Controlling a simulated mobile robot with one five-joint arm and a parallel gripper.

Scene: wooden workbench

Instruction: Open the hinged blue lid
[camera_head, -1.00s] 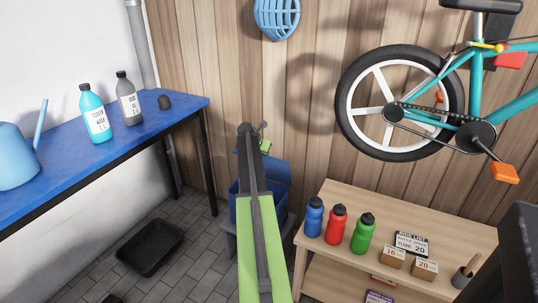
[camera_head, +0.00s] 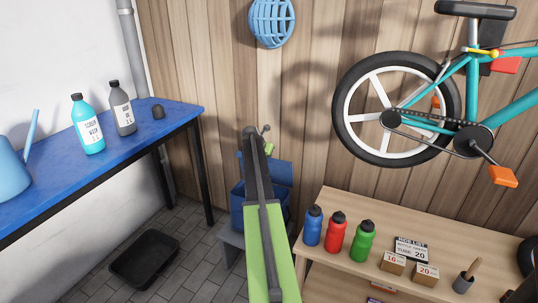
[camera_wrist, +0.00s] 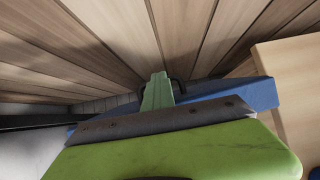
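The blue box (camera_head: 238,208) stands low against the wood wall, largely hidden behind my arm in the head view. Its blue lid (camera_head: 282,172) shows to the right of my arm, seemingly tilted up at the back; its exact angle is unclear. My gripper (camera_head: 266,143) is at the far end of the arm, above the box in the picture. In the wrist view, a blue panel (camera_wrist: 235,95), probably the lid, lies beyond and to the right of the green finger (camera_wrist: 158,92). Contact and finger opening cannot be made out.
The box stands on a grey stool (camera_head: 232,242). A blue bench (camera_head: 90,165) with bottles is on the left, above a black tray (camera_head: 145,259). A wooden shelf (camera_head: 335,195) with bottles and small boxes is close on the right. A bicycle (camera_head: 400,105) hangs above it.

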